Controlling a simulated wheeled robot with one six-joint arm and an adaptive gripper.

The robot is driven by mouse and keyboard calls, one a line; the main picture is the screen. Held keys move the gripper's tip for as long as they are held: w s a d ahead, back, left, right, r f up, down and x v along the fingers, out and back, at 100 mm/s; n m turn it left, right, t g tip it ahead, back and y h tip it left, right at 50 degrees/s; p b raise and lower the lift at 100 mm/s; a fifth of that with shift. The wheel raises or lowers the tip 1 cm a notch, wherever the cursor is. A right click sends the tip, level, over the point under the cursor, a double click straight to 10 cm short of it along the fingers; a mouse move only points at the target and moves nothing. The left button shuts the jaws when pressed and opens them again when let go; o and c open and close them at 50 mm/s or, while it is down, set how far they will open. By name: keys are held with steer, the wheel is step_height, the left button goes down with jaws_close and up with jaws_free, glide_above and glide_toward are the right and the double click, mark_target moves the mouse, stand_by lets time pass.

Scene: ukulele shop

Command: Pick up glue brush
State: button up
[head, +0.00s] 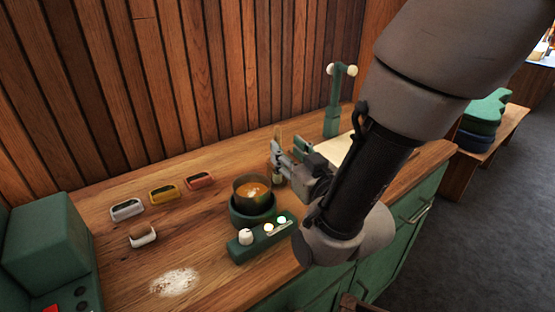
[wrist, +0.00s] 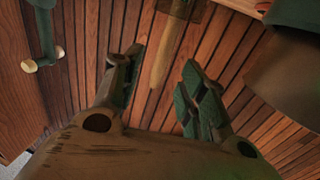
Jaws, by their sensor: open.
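The glue brush shows as a pale wooden handle (wrist: 166,55) in the wrist view, where its darker, brownish end (wrist: 182,9) reaches the top edge. In the head view a thin tan tip (head: 278,133) stands upright just above my gripper; the rest is hidden behind the fingers. In the wrist view the handle appears between the two green-padded fingers (wrist: 160,75), with gaps on both sides. I see no contact.
The pot sits on a green warmer with a control panel (head: 245,245) in front. A green stand (head: 334,105) with cream knobs rises behind my arm. Several small coloured holders (head: 163,194) and white powder (head: 175,282) lie left. The slatted wall (head: 200,70) is close behind.

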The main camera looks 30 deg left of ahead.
mark_target(279, 143)
steer(key=x, duration=0.6)
steer(key=shift+s, duration=0.15)
steer(key=shift+c, duration=0.4)
jaws_close()
